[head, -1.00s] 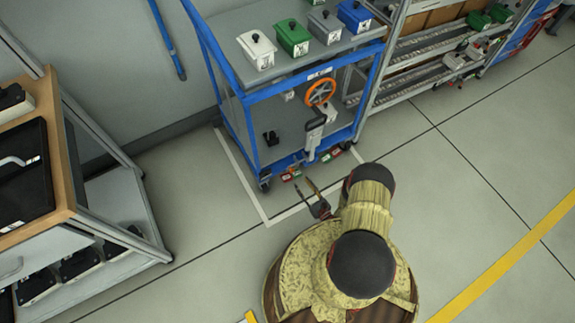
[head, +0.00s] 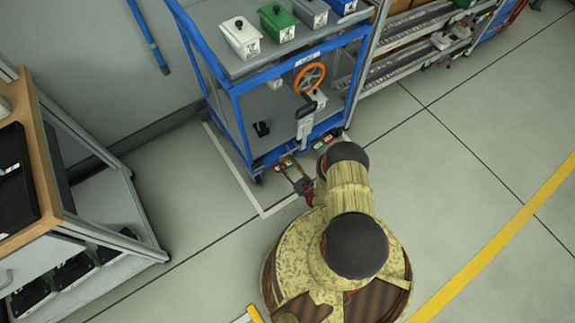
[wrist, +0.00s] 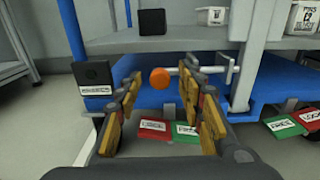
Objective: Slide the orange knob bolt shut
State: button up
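The orange knob (wrist: 160,78) shows in the wrist view, low on the front of a blue cart, at the left end of a thin metal bolt rod (wrist: 187,71). My gripper (wrist: 164,88) is open, its yellow-padded fingers to the left and right of the knob. The knob appears between the fingertips; I see no contact, and its distance is hard to judge. In the head view my gripper (head: 291,170) is low at the cart's front edge; the knob is too small to make out there.
Red and green label plates (wrist: 170,130) lie below the knob, with another pair (wrist: 295,122) to the right. A black labelled box (wrist: 95,79) is left of the fingers. The blue cart (head: 238,128) carries an orange handwheel (head: 310,77). Open floor (head: 460,180) lies right.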

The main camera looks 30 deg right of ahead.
grip_shut()
dwell(0.5)
dwell(0.4)
